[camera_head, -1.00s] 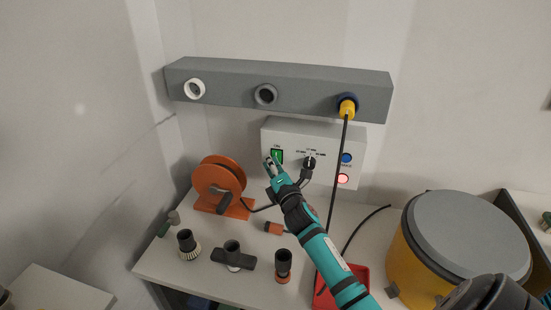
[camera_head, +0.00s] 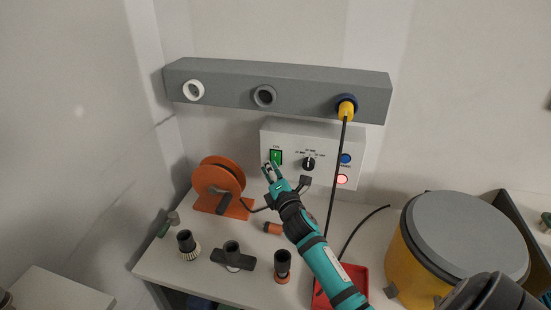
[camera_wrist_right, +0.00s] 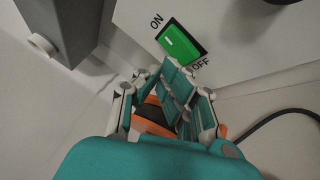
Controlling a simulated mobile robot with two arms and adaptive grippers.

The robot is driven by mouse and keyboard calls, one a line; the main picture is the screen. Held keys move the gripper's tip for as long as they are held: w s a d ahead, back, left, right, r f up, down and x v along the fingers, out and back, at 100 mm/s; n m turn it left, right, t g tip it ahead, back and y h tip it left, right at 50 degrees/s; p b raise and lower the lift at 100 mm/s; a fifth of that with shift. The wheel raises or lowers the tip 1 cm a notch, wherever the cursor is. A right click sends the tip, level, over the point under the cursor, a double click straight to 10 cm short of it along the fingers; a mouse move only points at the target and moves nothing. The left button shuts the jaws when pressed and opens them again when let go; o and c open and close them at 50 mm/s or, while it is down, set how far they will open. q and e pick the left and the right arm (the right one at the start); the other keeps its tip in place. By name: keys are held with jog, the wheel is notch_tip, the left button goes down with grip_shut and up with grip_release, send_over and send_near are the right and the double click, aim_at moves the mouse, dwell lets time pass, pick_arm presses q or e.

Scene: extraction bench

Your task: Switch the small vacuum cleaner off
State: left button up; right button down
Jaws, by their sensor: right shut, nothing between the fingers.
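A pale control box (camera_head: 330,140) is on the back wall. It carries a green rocker switch (camera_head: 276,157), a black selector knob, a blue button and a lit red one. In the right wrist view the green switch (camera_wrist_right: 181,42) has ON at its upper left end and OFF at its lower right end. My right gripper (camera_head: 268,168) is shut and empty, its fingertips just below the switch, near the OFF end. Whether they touch it I cannot tell. A yellow drum with a grey lid (camera_head: 408,258), seemingly the vacuum cleaner, stands at the right. My left gripper is not in view.
A grey rail (camera_head: 225,90) with round ports runs above the box. A yellow plug (camera_head: 346,112) with a hanging black cable sits in its right port. An orange reel (camera_head: 216,178), several dark fittings and a red tray (camera_head: 356,274) are on the bench.

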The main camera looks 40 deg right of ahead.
jog(key=shift+s+a+r+p, duration=0.2)
jog(key=shift+s+a+p, duration=0.05)
jog(key=shift+s+a, duration=0.55)
jog(key=shift+s+a+r+p, duration=0.15)
jog(key=shift+s+a+p, duration=0.1)
jog(key=shift+s+a, duration=0.5)
jog(key=shift+w+a, duration=0.1)
jog(key=shift+w, duration=0.1)
